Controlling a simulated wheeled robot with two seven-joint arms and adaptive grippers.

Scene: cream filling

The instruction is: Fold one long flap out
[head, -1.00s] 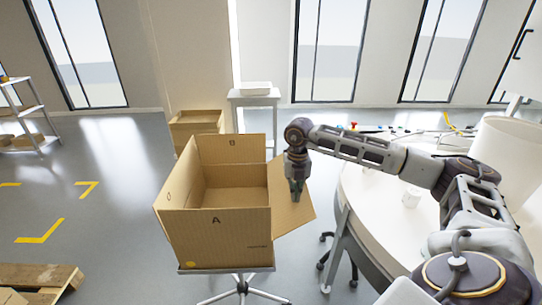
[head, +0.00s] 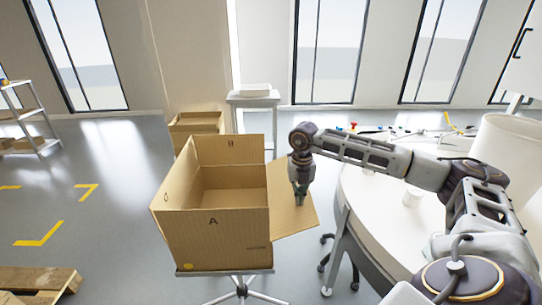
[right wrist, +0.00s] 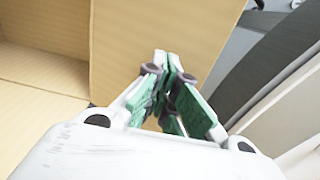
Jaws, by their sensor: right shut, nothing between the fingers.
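An open cardboard box (head: 211,244) stands on a small stand, with the letter A on its front side. Its back panel, marked B, and its left side, marked C, stand up. The right flap (head: 285,218) leans outward and slopes down to the right; in the right wrist view (right wrist: 130,45) it is a large tan panel beside the fingers. My right gripper (head: 299,197) points down over this flap, its fingers closed and empty. In the wrist view its green-padded fingers (right wrist: 172,105) are together; whether they touch the flap is unclear. My left gripper is not in view.
Another carton (head: 196,124) is behind the box. A wooden pallet (head: 38,279) lies front left.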

